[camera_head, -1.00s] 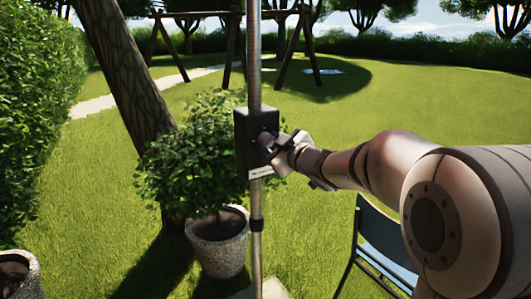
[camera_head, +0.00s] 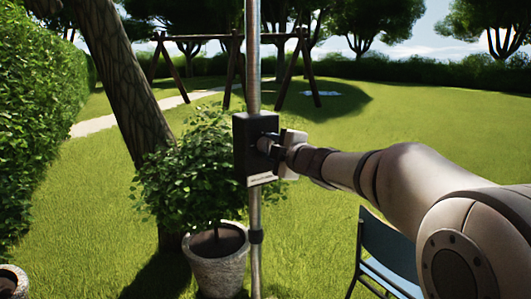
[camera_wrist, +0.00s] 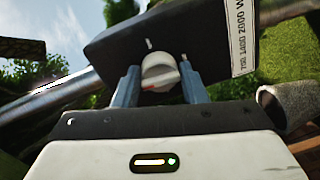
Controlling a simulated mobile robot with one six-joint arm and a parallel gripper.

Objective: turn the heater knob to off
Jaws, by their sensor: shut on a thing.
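The heater control box (camera_head: 243,150) is black and fixed to an upright metal pole (camera_head: 253,60). In the wrist view the box (camera_wrist: 110,47) fills the upper middle and appears tilted, with a white label reading 750 1400 2000 W at its right. The round white heater knob (camera_wrist: 158,68) has a small red mark near its lower edge. My gripper (camera_head: 270,143) is at the box's right-hand face. In the wrist view my gripper (camera_wrist: 160,80) has one finger on either side of the knob and is shut on it. The fingers hide part of the knob's sides.
A potted bush (camera_head: 217,262) stands just left of the pole, with a leaning tree trunk (camera_head: 122,80) behind it. A blue folding chair (camera_head: 385,245) stands below my arm. Open lawn (camera_head: 430,140) lies beyond.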

